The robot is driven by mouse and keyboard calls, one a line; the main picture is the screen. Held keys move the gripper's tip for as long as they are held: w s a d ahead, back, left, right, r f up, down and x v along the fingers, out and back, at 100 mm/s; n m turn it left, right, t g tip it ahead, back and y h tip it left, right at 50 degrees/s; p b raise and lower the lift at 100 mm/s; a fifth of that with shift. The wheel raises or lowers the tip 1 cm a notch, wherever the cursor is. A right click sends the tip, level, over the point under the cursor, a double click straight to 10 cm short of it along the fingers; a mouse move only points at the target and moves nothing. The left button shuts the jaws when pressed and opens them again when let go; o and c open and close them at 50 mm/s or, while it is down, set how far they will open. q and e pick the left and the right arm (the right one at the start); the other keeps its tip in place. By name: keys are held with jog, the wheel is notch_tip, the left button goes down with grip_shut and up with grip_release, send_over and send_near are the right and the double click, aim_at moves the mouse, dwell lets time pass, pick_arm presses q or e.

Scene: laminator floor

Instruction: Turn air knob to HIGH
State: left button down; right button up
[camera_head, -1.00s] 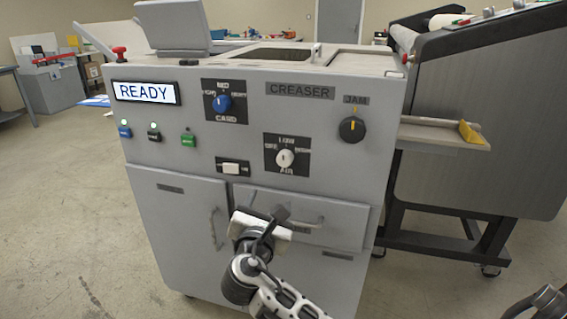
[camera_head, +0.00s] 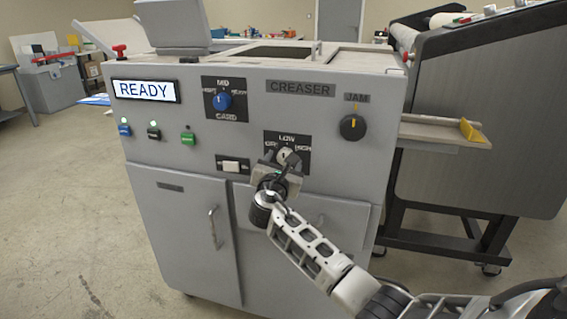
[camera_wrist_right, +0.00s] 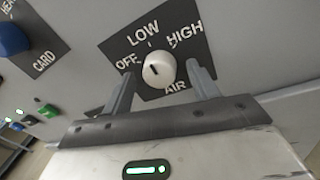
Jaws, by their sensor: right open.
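The air knob (camera_wrist_right: 158,69) is a round white knob on a black plate marked OFF, LOW, HIGH and AIR. The short dark mark on its face lies left of centre, toward the OFF side. In the head view the knob (camera_head: 286,156) is partly covered by my right gripper (camera_head: 281,168). In the wrist view the right gripper (camera_wrist_right: 163,68) is open, one finger on each side of the knob. Whether either finger touches it I cannot tell. My left gripper is out of view.
The blue card knob (camera_head: 222,101) is up and left, the black jam knob (camera_head: 352,127) up and right. A white rocker switch (camera_head: 231,166) sits just left of the gripper. Door handles (camera_head: 214,228) stick out below. A side shelf (camera_head: 440,134) projects at right.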

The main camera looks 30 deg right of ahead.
jog(key=shift+w+d, duration=0.15)
jog(key=c, duration=1)
